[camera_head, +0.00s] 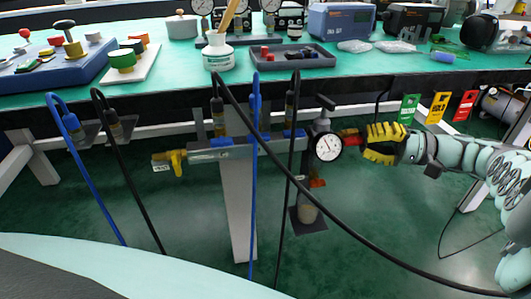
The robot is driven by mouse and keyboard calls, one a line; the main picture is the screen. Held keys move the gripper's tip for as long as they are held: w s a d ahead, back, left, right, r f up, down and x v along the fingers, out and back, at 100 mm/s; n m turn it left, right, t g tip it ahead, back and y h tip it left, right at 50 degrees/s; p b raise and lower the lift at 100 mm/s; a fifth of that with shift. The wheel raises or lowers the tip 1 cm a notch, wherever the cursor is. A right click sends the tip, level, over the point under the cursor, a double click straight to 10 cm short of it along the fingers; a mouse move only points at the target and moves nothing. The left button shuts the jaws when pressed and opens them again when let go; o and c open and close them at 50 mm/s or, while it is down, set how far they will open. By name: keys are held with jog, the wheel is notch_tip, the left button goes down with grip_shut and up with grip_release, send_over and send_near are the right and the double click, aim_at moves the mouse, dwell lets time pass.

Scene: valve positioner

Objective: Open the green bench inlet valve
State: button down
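A metal air pipe assembly (222,148) hangs under the front edge of the green-topped bench (180,62). A yellow valve handle (177,163) is at its left end. A round white gauge (327,147) is on its right part, with a red fitting or handle (349,138) just right of it. I cannot tell which part is the inlet valve; no green valve handle is clear. My gripper (366,141) has yellow fingers and comes from the right, pointing left at the red part. Its fingers are spread around or beside the red part's right end; contact is unclear.
Blue and black hoses (254,180) hang in front of the pipe, and one black hose sweeps right below my arm. Green, yellow and red tags (439,106) hang behind my gripper. A white bench leg (239,215) stands below the pipe. The green floor (400,215) below is mostly clear.

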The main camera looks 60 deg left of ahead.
jog(key=c, duration=1.3)
grip_release()
jog(key=shift+s+a, duration=0.1)
jog(key=shift+a, duration=0.05)
jog(key=shift+c, duration=0.2)
jog(key=shift+r, duration=0.1)
notch_tip(320, 180, up, 10)
